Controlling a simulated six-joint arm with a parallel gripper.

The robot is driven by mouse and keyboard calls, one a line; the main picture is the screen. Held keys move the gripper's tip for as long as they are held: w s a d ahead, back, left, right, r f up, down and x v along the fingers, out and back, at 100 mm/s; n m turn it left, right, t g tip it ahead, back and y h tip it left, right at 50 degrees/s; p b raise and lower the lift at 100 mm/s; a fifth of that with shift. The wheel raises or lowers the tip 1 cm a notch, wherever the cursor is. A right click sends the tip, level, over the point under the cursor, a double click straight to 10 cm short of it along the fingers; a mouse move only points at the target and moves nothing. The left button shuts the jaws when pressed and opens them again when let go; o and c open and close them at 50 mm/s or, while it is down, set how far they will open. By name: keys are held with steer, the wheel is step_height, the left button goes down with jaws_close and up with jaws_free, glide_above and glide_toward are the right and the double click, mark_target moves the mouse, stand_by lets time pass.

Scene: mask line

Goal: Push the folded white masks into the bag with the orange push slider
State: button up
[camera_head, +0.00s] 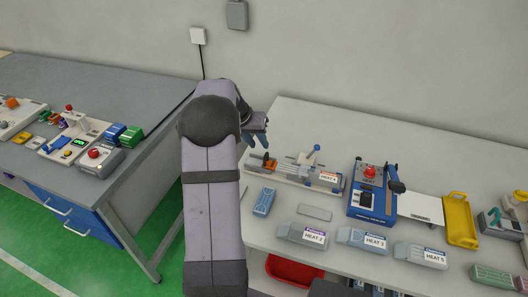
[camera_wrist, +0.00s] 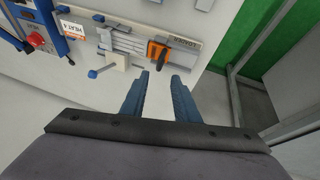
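The orange push slider (camera_head: 269,163) sits at the left end of the long loading fixture (camera_head: 257,173) on the right-hand table; it also shows in the wrist view (camera_wrist: 158,50). My gripper (camera_wrist: 161,78) is open and empty, its two blue fingers apart and pointing toward the slider without visibly touching it. In the head view my gripper (camera_head: 257,125) is partly hidden behind my arm, above the table's back left edge. Pale strips lie in the fixture's channel beside the slider; I cannot tell masks from bag there.
A blue lever on the fixture (camera_head: 316,148) stands upright. A blue sealing machine (camera_head: 372,200) stands to the right, then a yellow tray (camera_head: 460,222). Grey HEAT-labelled boxes (camera_head: 362,240) line the front edge. A second workbench (camera_head: 60,85) is at left, across a gap.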

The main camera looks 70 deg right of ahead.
mark_target(266, 154)
steer(key=shift+f, duration=0.1)
steer(key=shift+p+x, duration=1.35)
steer(key=shift+x, duration=2.25)
steer(key=shift+s, duration=0.1)
jaws_close()
